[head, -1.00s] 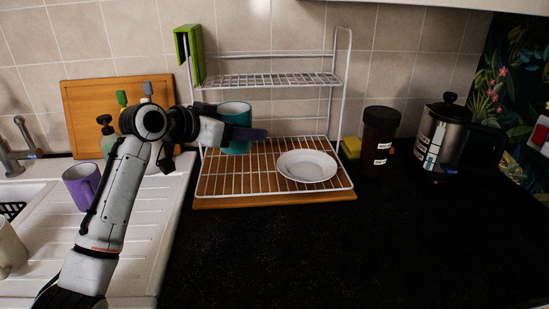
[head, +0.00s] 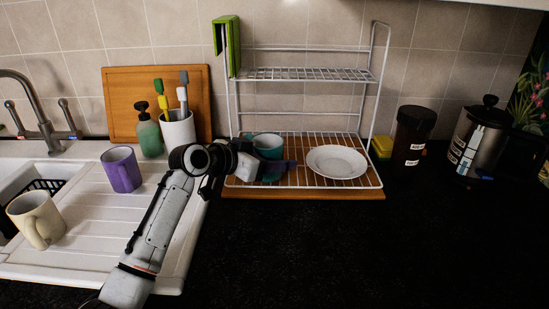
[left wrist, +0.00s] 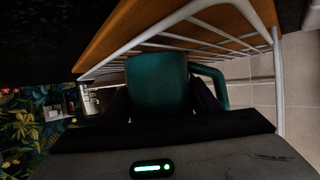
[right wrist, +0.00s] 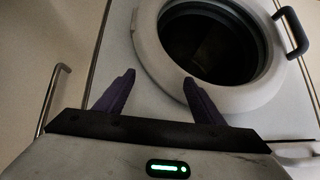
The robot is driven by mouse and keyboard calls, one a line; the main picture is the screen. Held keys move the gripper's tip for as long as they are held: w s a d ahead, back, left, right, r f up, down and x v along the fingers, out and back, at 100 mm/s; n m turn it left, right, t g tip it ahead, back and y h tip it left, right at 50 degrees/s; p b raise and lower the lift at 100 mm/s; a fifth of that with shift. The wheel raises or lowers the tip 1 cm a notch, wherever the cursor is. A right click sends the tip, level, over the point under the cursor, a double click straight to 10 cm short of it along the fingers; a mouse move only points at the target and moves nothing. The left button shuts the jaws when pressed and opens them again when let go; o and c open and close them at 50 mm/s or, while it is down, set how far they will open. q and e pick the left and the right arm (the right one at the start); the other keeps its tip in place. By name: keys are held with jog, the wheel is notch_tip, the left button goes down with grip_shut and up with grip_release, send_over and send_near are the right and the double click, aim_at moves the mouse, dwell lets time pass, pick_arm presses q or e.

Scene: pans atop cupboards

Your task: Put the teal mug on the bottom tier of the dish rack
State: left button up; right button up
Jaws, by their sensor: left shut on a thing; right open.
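The teal mug (head: 267,144) is at the left part of the dish rack's bottom tier (head: 312,181), below the upper tier (head: 305,75). My left gripper (head: 275,171) is shut on the mug, with its fingers partly covering it. In the left wrist view the mug (left wrist: 158,84) sits between the fingers, its handle to the right, close to the rack wires. I cannot tell whether its base touches the wires. My right gripper (right wrist: 155,95) is open and empty in the right wrist view, in front of a washing machine door.
A white plate (head: 337,161) lies on the bottom tier, right of the mug. A purple mug (head: 122,170) and a cream mug (head: 36,219) stand on the drainboard. A dark jar (head: 410,137) and a French press (head: 475,140) are at the right. The front counter is clear.

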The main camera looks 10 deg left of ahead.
pick_arm(q)
jog(key=o, duration=1.3)
jog(key=v, duration=1.2)
